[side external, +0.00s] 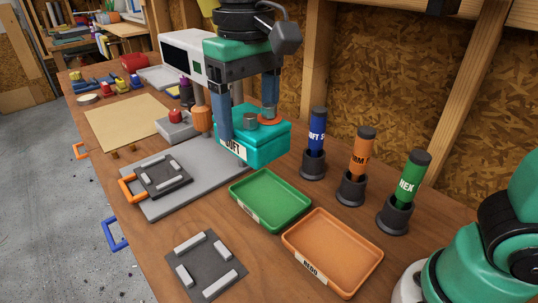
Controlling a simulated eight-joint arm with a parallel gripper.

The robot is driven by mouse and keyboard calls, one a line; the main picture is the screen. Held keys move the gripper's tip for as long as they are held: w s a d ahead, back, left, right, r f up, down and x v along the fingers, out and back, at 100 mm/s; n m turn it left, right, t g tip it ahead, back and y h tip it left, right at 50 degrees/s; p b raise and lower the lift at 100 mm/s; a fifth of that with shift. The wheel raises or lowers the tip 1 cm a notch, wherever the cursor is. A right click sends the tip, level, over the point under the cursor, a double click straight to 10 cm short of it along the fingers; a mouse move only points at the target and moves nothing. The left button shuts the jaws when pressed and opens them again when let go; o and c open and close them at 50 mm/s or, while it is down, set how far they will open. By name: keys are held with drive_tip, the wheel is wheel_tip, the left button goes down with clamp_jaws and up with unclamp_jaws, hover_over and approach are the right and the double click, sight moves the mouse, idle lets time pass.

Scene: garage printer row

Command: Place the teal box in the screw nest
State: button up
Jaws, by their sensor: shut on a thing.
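The teal box (262,142) has a white label, partly hidden by a finger, and a grey knob and an orange ring on top. My gripper (248,120) is shut on it, with blue fingers at its left and right sides. The box is behind the green tray, near the right end of a grey plate; I cannot tell how high it is above the table. One dark nest (211,264) with light grey bars lies at the front, empty. A similar dark nest (163,178) sits on the grey plate, also empty. No screw label is legible on either.
A green tray (247,208) and an orange tray (333,285) lie empty at the middle right. Blue (317,130), orange (362,152) and green (411,178) cylinders stand in black holders behind them. A red-knobbed block (178,128) stands beyond.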

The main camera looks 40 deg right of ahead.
drive_tip(key=w+a+f, duration=0.2)
drive_tip(key=w+a, duration=0.2)
drive_tip(key=a, duration=0.4)
drive_tip(key=f, duration=2)
drive_tip(key=shift+s+a, duration=0.15)
drive_tip(key=shift+a, duration=0.05)
drive_tip(key=shift+f, duration=0.1)
drive_tip(key=o, duration=1.3)
drive_tip(key=shift+o, duration=0.2)
wheel_tip(320, 180, up, 11)
drive_tip(key=s+d+t, duration=0.2)
drive_tip(key=d+t, duration=0.1)
drive_tip(key=d, duration=0.7)
drive_tip(key=s+d+t, duration=0.3)
drive_tip(key=d+t, duration=0.1)
drive_tip(key=d, duration=0.7)
drive_tip(key=shift+s+r, duration=0.2)
drive_tip(key=shift+s, duration=0.15)
